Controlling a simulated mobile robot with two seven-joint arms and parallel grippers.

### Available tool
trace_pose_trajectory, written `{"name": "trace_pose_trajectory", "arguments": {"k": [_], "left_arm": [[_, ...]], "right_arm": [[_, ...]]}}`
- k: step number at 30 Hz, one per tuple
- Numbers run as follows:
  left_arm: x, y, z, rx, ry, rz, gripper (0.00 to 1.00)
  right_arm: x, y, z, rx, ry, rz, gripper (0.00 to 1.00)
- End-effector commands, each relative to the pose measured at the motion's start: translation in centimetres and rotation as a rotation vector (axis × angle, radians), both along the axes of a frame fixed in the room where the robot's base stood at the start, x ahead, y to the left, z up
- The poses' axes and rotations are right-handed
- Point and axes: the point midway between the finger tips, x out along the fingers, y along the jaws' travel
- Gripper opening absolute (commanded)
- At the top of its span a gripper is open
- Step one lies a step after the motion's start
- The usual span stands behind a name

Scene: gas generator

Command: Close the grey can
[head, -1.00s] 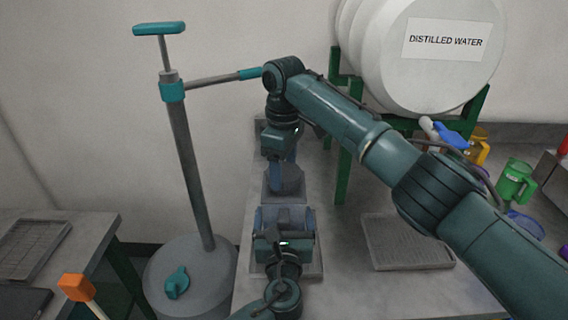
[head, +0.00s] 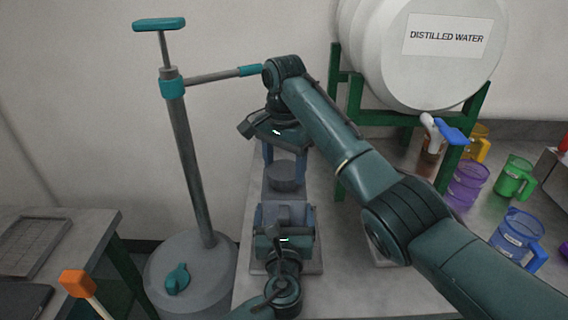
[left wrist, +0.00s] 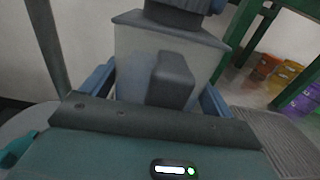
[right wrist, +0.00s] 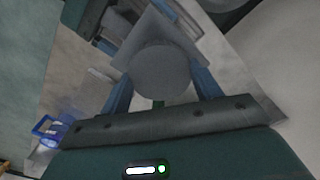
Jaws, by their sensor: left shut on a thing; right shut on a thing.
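The grey can (head: 283,192) stands upright on the grey table, with a dark round cap (head: 285,172) at its top. In the left wrist view, the can body (left wrist: 140,55) has a blocky handle (left wrist: 172,80) facing me. My left gripper (head: 285,212) is shut on the can body from the near side, one blue finger on each side. My right gripper (head: 284,158) points down from above and is shut on the cap. In the right wrist view, the cap (right wrist: 160,72) sits between its blue fingers, over the can's square top (right wrist: 150,30). The cap's seating is hard to tell.
A white distilled water tank (head: 405,60) on a green stand (head: 342,130) is close on the right. A purple mug (head: 465,185), a green mug (head: 513,178) and a blue mug (head: 517,235) stand farther right. A tall pump (head: 192,160) stands left of the table.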

Motion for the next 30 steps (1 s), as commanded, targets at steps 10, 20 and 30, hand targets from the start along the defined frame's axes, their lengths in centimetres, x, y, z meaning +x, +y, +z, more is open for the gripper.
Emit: {"name": "trace_pose_trajectory", "arguments": {"k": [10,20,30], "left_arm": [[-0.03,0.02,-0.15,0.001,0.003,0.000,0.23],[-0.02,0.03,-0.16,0.001,0.003,0.000,0.23],[-0.02,0.04,-0.17,0.001,0.004,0.001,0.23]], "right_arm": [[-0.01,0.22,0.12,0.004,0.001,-0.906,0.42],[0.07,0.05,0.07,0.002,-0.001,-1.693,0.42],[0.09,0.01,0.09,0.001,-0.003,-1.879,0.42]]}}
